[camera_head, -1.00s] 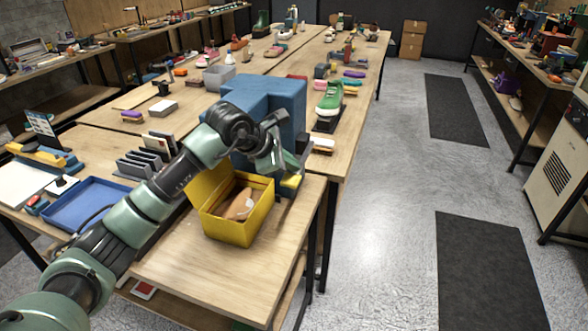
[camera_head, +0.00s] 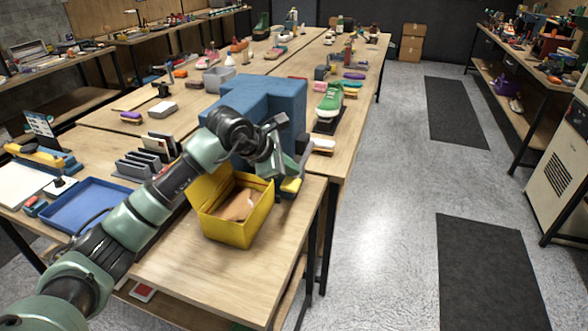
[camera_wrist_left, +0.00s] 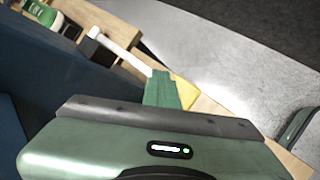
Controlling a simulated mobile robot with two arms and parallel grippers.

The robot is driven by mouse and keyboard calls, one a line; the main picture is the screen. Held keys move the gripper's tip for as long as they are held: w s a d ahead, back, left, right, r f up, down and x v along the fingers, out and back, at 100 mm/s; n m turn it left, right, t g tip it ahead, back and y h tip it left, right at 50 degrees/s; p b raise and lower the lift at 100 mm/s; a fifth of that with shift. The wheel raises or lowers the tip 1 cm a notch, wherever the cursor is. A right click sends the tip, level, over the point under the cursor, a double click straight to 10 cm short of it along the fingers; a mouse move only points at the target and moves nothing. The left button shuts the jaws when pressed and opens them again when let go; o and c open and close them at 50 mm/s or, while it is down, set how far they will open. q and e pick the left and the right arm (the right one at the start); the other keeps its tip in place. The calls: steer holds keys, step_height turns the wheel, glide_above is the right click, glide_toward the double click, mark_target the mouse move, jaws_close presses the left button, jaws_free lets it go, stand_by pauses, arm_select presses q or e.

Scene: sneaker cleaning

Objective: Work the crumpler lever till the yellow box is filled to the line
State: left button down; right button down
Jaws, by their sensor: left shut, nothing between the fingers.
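The blue crumpler (camera_head: 262,105) stands on the near workbench. Its lever shows a yellow grip (camera_head: 290,185) at the machine's front right corner. The open yellow box (camera_head: 232,229) stands in front, its lid raised at the left. Crumpled brownish paper (camera_head: 240,205) lies in it; I cannot make out the fill line. My left gripper (camera_head: 277,170) is shut and empty, beside the yellow grip above the box's right side; I cannot tell if they touch. In the left wrist view a green finger (camera_wrist_left: 162,91) points away, a yellow patch (camera_wrist_left: 184,91) behind it. My right gripper is out of view.
A blue tray (camera_head: 88,203) and grey upright racks (camera_head: 138,165) lie left of the box. A green sneaker (camera_head: 329,100) and a white-topped brush (camera_head: 322,146) are right of the crumpler. The bench's front right corner is bare.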

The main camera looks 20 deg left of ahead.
mark_target(290, 179)
arm_select(q)
steer(key=shift+f+b, duration=0.9)
steer(key=shift+f, duration=0.35)
stand_by(0.5)
steer(key=shift+s+f, duration=0.1)
steer(key=shift+s, duration=0.05)
steer(key=shift+f+b, duration=0.5)
steer(key=shift+b, duration=0.1)
stand_by(0.5)
steer(key=shift+r, duration=0.1)
stand_by(0.5)
steer(key=shift+w+r+p, duration=0.15)
steer(key=shift+r+p, duration=0.85)
steer(key=shift+r, duration=0.85)
steer(key=shift+w+r+p, duration=0.1)
steer(key=shift+r+p, duration=0.85)
steer(key=shift+r, duration=0.85)
steer(key=shift+w+r+p, duration=0.15)
steer(key=shift+r+p, duration=1.2)
steer(key=shift+r, duration=1.15)
